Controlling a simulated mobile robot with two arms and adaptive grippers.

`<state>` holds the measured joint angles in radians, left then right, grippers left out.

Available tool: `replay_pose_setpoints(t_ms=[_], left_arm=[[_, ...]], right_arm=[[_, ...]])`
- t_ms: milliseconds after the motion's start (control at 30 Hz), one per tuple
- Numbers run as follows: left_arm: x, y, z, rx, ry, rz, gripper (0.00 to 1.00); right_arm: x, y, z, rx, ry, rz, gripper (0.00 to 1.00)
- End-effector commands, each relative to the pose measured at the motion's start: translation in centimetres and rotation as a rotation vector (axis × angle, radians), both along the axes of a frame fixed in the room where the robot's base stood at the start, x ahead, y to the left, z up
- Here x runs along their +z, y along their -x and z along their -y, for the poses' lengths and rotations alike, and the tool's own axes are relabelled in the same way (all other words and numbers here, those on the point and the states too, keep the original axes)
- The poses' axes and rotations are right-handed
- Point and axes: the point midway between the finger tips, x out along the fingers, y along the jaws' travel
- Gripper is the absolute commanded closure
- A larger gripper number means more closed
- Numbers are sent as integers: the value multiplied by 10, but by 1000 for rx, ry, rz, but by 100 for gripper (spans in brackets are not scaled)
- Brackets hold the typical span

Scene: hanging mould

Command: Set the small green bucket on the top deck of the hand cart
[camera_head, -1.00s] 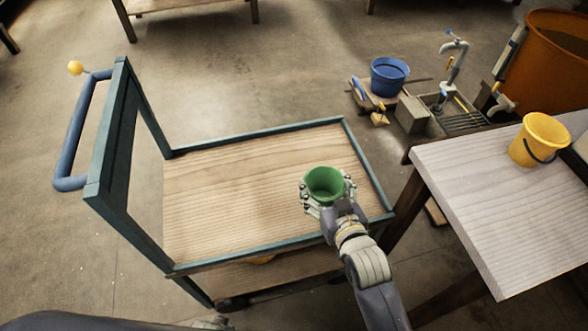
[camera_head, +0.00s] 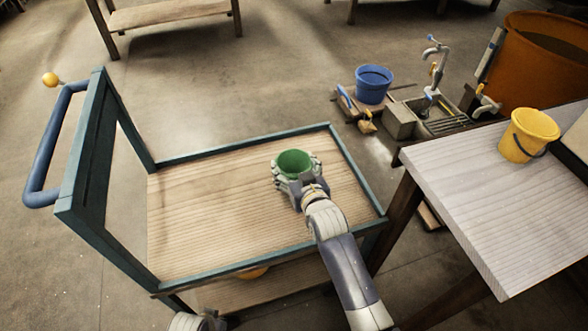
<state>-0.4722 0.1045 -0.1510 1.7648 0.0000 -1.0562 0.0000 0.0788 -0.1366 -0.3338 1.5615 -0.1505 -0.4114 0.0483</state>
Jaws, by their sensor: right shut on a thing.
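The small green bucket (camera_head: 294,162) is upright over the right half of the hand cart's wooden top deck (camera_head: 205,215). My right gripper (camera_head: 296,175) is shut on the bucket, reaching in from the lower right with its fingers on both sides. The gripper hides the bucket's lower part, so I cannot tell whether its base touches the deck. Part of my left arm (camera_head: 190,321) shows at the bottom edge; its gripper fingers cannot be made out.
The deck has a raised teal rim (camera_head: 245,146) and is otherwise bare. A blue handle (camera_head: 50,140) rises at the cart's left. A pale table (camera_head: 480,190) with a yellow bucket (camera_head: 528,134) stands close on the right. A blue bucket (camera_head: 373,85) stands near a tap behind.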

Motion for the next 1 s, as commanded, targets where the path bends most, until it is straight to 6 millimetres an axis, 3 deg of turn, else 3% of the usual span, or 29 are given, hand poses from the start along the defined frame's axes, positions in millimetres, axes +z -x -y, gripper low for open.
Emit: replay_pose_setpoints(t_ms=[367,400,500,1000], left_arm=[[4,-1,0,0,-1,0,100],[5,-1,0,0,-1,2,100],[5,-1,0,0,-1,2,100],[6,-2,0,0,1,6,100]], right_arm=[[-4,0,0,0,-1,2,59],[-5,0,0,0,0,1,28],[-5,0,0,0,0,1,10],[-1,5,2,0,0,0,10]])
